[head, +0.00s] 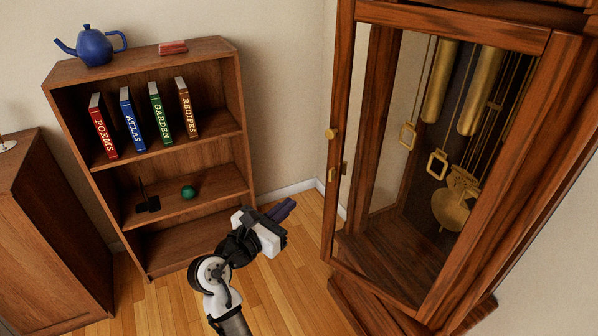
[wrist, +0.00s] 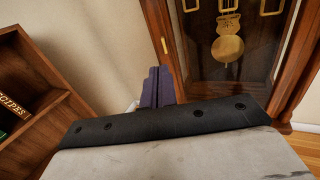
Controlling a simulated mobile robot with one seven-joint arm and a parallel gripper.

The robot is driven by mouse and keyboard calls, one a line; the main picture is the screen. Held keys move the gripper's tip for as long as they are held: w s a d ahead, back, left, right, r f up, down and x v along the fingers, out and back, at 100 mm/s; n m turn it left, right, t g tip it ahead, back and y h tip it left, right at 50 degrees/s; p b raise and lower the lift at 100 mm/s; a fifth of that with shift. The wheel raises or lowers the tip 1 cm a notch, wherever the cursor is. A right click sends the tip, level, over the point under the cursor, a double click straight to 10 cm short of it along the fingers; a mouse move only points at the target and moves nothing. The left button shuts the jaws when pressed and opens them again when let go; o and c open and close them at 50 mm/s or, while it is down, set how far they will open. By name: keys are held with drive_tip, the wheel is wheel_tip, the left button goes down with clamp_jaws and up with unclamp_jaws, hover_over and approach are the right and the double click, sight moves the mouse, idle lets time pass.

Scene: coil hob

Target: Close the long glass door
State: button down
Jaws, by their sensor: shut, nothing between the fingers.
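The long glass door (head: 343,110) belongs to a tall wooden clock at the right of the head view. Its left upright carries a round brass knob (head: 331,134), with a small brass piece lower down. Pale wall shows through the glass behind that upright; I cannot tell for sure how far the door stands from the case. My gripper (head: 284,210) is shut and empty, left of the door's lower part and apart from it in the head view. In the wrist view its purple fingers (wrist: 155,85) overlap the door's left upright (wrist: 168,50); contact is unclear.
Brass weights and a pendulum (head: 453,205) hang inside the clock. A bookcase (head: 240,95) with several books and a blue teapot (head: 95,46) stands at left. A wooden cabinet (head: 50,240) is at far left. Bare floor (head: 290,290) lies between bookcase and clock.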

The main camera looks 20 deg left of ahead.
drive_tip(key=p, duration=0.2)
approach(330, 173)
drive_tip(key=x, duration=0.6)
drive_tip(key=shift+w+d, duration=0.15)
drive_tip(key=shift+w, duration=0.25)
drive_tip(key=shift+w+r, duration=0.1)
